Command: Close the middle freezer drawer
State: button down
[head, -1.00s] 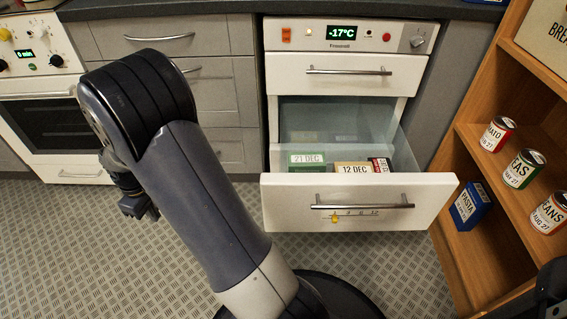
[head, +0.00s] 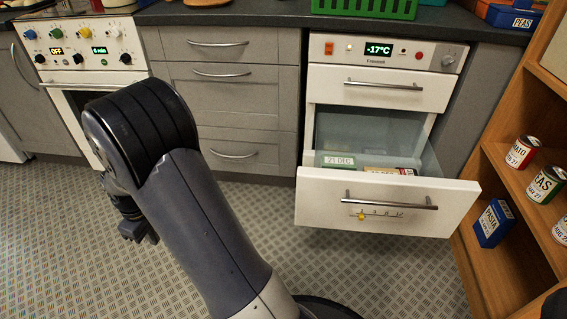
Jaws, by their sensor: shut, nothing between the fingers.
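The white freezer (head: 385,50) stands under the counter, its panel showing -17°C. Its top drawer (head: 375,88) is shut. The middle freezer drawer (head: 320,212) is pulled far out, with a metal bar handle and a small scale with a yellow slider on its front. A green-labelled box (head: 338,161) reading 21 DEC and another box (head: 390,171) sit inside, partly hidden by the drawer front. My gripper (head: 139,233) points down at the left, shut and empty, well left of the drawer and apart from it. My arm hides part of the gripper.
An oven with knobs (head: 85,45) and grey cabinets (head: 235,100) are at the left and back. A wooden shelf (head: 510,215) with cans and a blue pasta box (head: 493,223) stands close to the drawer's right. Patterned floor (head: 260,220) between gripper and drawer is clear.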

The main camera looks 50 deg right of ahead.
aim_at(391, 204)
jog(key=j+z, duration=0.1)
jog(key=z, duration=0.35)
jog(key=k+z, duration=0.1)
jog(key=z, duration=0.3)
jog(key=j+z, duration=0.15)
jog(key=z, duration=0.3)
jog(key=k+l, duration=0.05)
